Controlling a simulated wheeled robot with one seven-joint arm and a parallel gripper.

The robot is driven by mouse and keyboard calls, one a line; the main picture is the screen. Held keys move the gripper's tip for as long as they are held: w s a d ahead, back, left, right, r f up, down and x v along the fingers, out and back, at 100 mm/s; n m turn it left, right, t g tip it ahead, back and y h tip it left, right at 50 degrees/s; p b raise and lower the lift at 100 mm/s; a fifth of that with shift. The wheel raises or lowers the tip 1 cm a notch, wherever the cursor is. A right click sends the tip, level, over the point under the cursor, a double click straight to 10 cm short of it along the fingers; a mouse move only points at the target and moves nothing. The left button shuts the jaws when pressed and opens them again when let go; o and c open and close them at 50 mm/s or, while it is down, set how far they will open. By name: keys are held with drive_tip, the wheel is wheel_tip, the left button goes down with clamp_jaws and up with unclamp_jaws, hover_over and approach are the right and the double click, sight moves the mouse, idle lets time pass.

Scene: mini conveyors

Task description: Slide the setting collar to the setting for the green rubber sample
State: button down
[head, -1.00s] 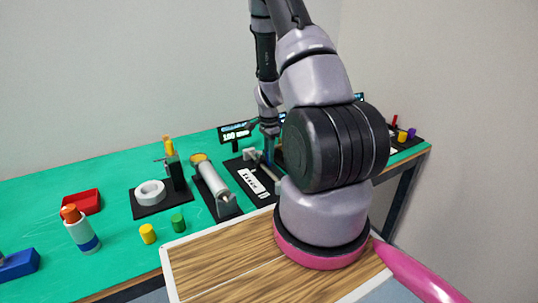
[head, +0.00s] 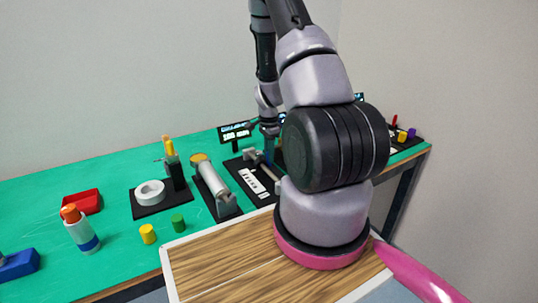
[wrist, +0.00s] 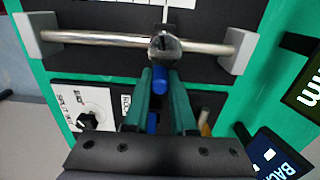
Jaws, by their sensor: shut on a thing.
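The setting collar (wrist: 165,46) is a dark ring on a bright metal rod (wrist: 100,39) between two grey end blocks in the wrist view. It sits a little right of the rod's middle. A blue handle (wrist: 158,86) sticks out from it. My gripper (wrist: 161,78) has its teal fingers shut on this handle. In the head view my gripper (head: 268,156) is small, over the rod (head: 267,171), and the collar cannot be made out there. A green cylinder (head: 178,223), likely the green rubber sample, stands on the green table at the front.
A white scale card (head: 254,183) lies beside the rod. A display (head: 235,132) stands behind, its reading too blurred to trust. A yellow cylinder (head: 147,234), a roller fixture (head: 214,184) and a tape roll (head: 150,192) are left. A knob panel (wrist: 86,118) is near my gripper.

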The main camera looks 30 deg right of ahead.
idle(0.5)
drive_tip(key=shift+s, duration=1.05)
drive_tip(key=c, duration=0.7)
unclamp_jaws()
drive_tip(key=shift+c, duration=0.2)
drive_tip(key=shift+r, duration=0.15)
wheel_tip(320, 180, up, 11)
drive_tip(key=shift+f, duration=0.2)
